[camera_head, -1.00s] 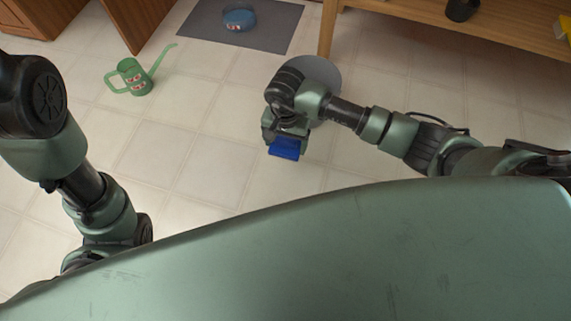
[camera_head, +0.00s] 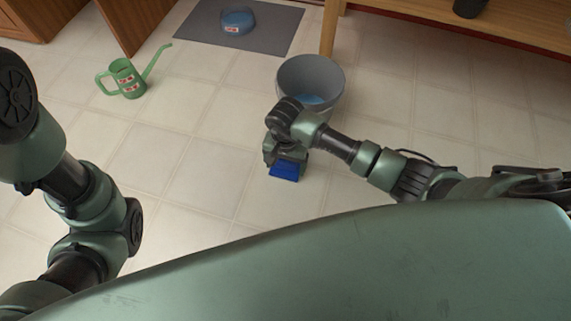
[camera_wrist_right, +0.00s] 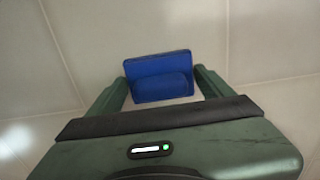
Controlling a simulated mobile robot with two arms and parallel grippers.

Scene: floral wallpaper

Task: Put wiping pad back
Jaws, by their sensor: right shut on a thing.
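The blue wiping pad (camera_head: 284,170) is held by my right gripper (camera_head: 286,160) above the tiled floor in the head view. In the right wrist view the blue pad (camera_wrist_right: 160,78) sits between the two fingers of my right gripper (camera_wrist_right: 161,88), which is shut on it. A grey bucket (camera_head: 311,77) with blue water inside stands just beyond the right gripper, partly hidden by my right arm. My left arm comes in at the left, but its gripper is out of view.
A green watering can (camera_head: 127,80) stands on the floor at the left. A blue bowl (camera_head: 237,21) sits on a grey mat (camera_head: 276,30) at the back. A wooden table (camera_head: 400,8) with a dark pot (camera_head: 469,8) is at the upper right. Floor between can and bucket is clear.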

